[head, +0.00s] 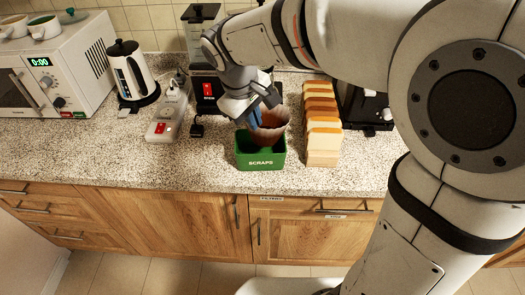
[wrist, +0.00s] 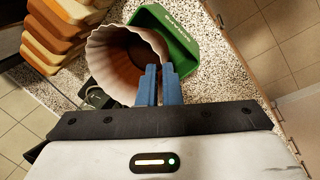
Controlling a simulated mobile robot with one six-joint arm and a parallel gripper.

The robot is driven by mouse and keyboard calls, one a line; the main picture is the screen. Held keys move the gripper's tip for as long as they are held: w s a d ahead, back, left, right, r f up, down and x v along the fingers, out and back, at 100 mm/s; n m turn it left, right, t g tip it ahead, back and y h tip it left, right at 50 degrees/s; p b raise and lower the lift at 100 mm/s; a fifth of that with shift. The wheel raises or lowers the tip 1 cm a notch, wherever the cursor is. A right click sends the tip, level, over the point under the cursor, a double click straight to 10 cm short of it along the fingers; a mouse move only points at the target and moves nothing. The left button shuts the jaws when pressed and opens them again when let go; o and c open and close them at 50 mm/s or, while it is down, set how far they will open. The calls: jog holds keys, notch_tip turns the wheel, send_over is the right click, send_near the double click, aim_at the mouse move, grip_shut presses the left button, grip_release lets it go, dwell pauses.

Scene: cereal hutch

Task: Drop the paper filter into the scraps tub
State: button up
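The paper filter (head: 273,130) is brown, cup-shaped and fluted. It shows large in the wrist view (wrist: 115,62), with its open mouth in sight. My gripper (head: 256,120) is shut on the filter's wall; its blue fingers in the wrist view (wrist: 160,82) pinch the edge. The green scraps tub (head: 262,163), lettered SCRAPS, stands on the counter below the filter. It also shows behind the filter in the wrist view (wrist: 178,28). The filter is over the tub's opening and hides much of its inside. I cannot tell whether it touches the tub.
A stack of bread slices (head: 323,135) stands close to the tub's right. A power strip (head: 168,112), a kettle (head: 132,72) and a microwave (head: 55,65) are to the left. A blender (head: 203,35) stands behind. The speckled counter (head: 110,155) is clear at front left.

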jog(key=o, duration=0.4)
jog(key=shift+o, duration=0.2)
jog(key=v, duration=0.7)
jog(key=shift+r, duration=0.4)
jog(key=shift+s+a, duration=0.1)
jog(key=shift+s, duration=0.05)
jog(key=s+d+f+m+y, duration=0.1)
jog(key=s+d+f+m, duration=0.3)
jog(key=d, duration=0.5)
jog(key=s+d+f+m+y, duration=0.1)
jog(key=s+d+f+m, duration=0.4)
jog(key=s+d, duration=0.3)
jog(key=shift+s+d+f+m+t, duration=0.3)
jog(key=shift+d+m, duration=0.2)
jog(key=shift+d, duration=0.65)
